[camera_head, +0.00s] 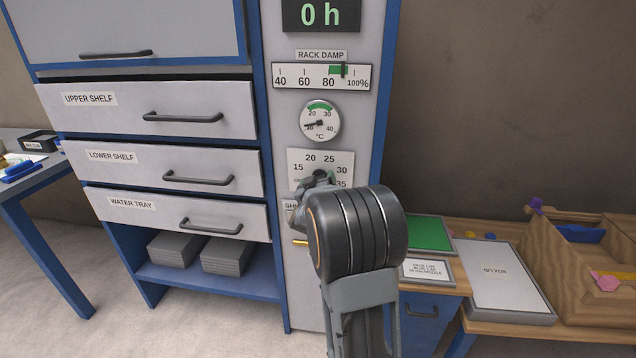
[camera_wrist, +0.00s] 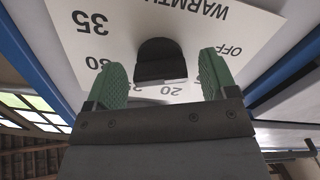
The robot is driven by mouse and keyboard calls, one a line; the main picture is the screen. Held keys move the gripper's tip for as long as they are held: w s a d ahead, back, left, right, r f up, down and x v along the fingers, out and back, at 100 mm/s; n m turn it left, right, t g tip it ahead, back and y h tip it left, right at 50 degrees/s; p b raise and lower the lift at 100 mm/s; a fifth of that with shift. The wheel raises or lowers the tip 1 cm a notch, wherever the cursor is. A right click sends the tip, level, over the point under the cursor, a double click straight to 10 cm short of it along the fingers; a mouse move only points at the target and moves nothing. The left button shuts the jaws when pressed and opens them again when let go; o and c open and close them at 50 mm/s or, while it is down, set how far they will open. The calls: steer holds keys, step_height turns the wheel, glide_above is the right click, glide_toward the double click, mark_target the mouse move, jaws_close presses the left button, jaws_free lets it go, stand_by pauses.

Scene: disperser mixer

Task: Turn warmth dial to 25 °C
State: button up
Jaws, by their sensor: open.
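The warmth dial's plate (camera_head: 335,160) is on the grey column, with numbers 15, 20, 25, 30 and 35 showing. In the wrist view the plate (camera_wrist: 235,55) appears upside down, with the WARMTH label, OFF and several numbers. The dark knob (camera_wrist: 160,58) stands out from the plate there. My gripper (camera_wrist: 163,76) is open, with one green finger on each side of the knob and a visible gap to each. In the head view my gripper (camera_head: 318,184) covers the lower part of the dial. I cannot tell which number the knob points to.
A round °C gauge (camera_head: 320,121) above the dial has its needle low on the left. Handled drawers (camera_head: 185,170) are left; a wooden bench with a grey box (camera_head: 495,283) is right.

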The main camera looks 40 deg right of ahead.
steer(key=shift+c, duration=0.2)
steer(key=c, duration=0.9)
steer(key=shift+b, duration=0.3)
